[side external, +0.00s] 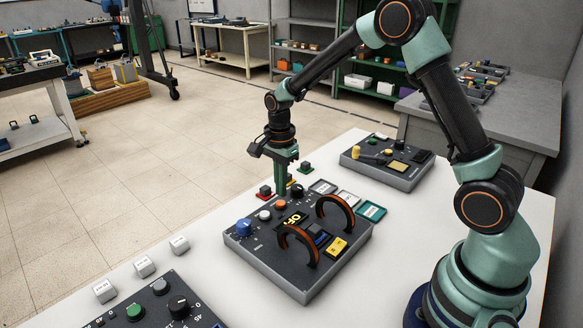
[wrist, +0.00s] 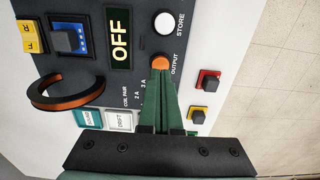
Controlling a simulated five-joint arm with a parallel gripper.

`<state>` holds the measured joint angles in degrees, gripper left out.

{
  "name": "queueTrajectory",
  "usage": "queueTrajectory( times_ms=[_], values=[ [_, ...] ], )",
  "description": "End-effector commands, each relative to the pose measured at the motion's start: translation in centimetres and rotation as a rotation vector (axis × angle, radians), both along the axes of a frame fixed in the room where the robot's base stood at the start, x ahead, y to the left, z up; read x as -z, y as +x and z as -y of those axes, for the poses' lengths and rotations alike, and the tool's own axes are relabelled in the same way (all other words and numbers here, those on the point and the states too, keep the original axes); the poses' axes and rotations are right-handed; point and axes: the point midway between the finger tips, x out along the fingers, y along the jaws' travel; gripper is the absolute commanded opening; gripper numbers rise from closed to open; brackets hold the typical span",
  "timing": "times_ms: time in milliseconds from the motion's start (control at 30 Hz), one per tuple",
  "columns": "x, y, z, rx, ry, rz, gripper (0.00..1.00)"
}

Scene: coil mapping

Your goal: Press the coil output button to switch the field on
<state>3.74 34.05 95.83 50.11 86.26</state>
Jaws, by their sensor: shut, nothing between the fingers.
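The orange output button (wrist: 160,62) is on the dark coil panel (side external: 262,258), labelled OUTPUT in the wrist view. In the side view the orange button (side external: 280,205) sits just in front of my fingertips. The display (wrist: 120,38) reads OFF; it also shows in the side view (side external: 292,219). My gripper (side external: 281,192) points down, its green fingers shut together and empty. In the wrist view the fingertips (wrist: 161,74) meet the button's near edge; I cannot tell whether they touch it. The white STORE button (wrist: 165,22) is beside it.
Two upright coil arches (side external: 335,213) stand on the panel, around a blue piece (side external: 319,238).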

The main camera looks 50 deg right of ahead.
Motion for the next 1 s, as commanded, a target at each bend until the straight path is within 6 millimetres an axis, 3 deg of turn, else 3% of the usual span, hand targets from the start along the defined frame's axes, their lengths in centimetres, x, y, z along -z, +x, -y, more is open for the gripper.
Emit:
queueTrajectory(
  times_ms=[200,600,800,1000],
  values=[
    [1.9,0.0,0.0,0.000,0.000,-0.002,0.00],
    [2.1,0.0,0.0,0.000,0.000,0.000,0.00],
    [3.9,-0.1,0.0,0.000,0.000,-0.004,0.00],
    [4.2,-0.2,0.0,0.000,0.000,-0.005,0.00]
  ],
)
